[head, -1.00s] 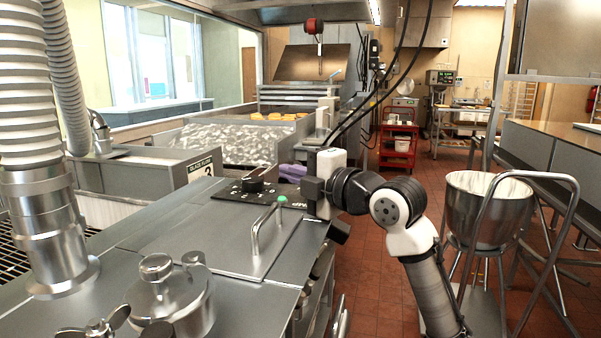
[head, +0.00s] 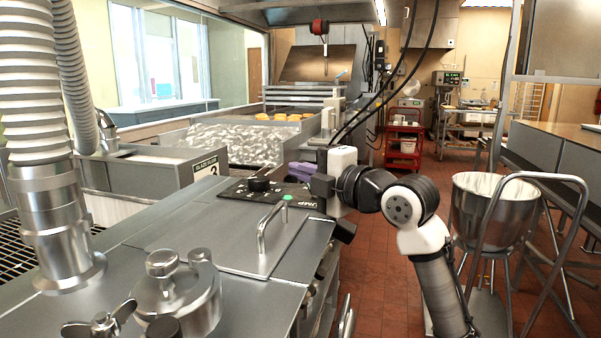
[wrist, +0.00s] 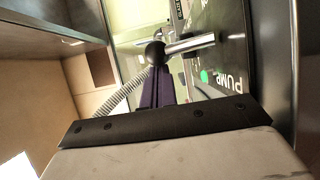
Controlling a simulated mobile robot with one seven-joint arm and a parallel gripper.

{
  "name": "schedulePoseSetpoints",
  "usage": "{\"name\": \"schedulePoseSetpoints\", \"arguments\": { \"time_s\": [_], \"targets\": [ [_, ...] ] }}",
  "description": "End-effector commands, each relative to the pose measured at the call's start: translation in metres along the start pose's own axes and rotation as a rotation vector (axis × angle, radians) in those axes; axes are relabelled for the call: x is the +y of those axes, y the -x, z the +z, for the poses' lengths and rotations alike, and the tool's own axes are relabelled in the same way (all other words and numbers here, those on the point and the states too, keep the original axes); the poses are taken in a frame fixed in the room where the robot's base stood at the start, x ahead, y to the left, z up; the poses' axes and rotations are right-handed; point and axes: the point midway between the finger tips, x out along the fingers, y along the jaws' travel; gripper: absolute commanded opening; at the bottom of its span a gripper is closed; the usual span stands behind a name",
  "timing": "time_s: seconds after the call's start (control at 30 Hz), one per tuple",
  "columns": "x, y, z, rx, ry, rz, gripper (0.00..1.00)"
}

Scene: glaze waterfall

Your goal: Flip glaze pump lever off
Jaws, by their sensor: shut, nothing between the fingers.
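The pump's black control panel (head: 235,192) lies on the steel counter, with a dark knob (head: 258,185) on it. In the wrist view the panel bears the word PUMP (wrist: 231,62) and a green light (wrist: 204,76). The lever shows there as a metal rod (wrist: 190,46) ending in a black ball (wrist: 155,53). My gripper (head: 291,171) is at the panel's far right edge. Its purple fingers (wrist: 157,78) are shut and empty, their tips just below the ball in the wrist view. I cannot tell whether they touch it.
A steel loop handle (head: 265,228) stands up from the counter before the panel. A lidded steel pot (head: 178,300) is nearer. The glaze waterfall (head: 235,143) runs behind the panel. A steel mixing bowl (head: 492,215) stands on the right.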

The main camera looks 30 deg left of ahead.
Motion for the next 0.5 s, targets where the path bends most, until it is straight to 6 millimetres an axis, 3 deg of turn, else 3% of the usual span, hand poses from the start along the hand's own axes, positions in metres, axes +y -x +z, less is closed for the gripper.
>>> {"name": "schedulePoseSetpoints", "arguments": {
  "time_s": [0.5],
  "targets": [
    [0.001,0.007,0.0042,-0.001,0.0,0.0,0.0]
  ]
}}
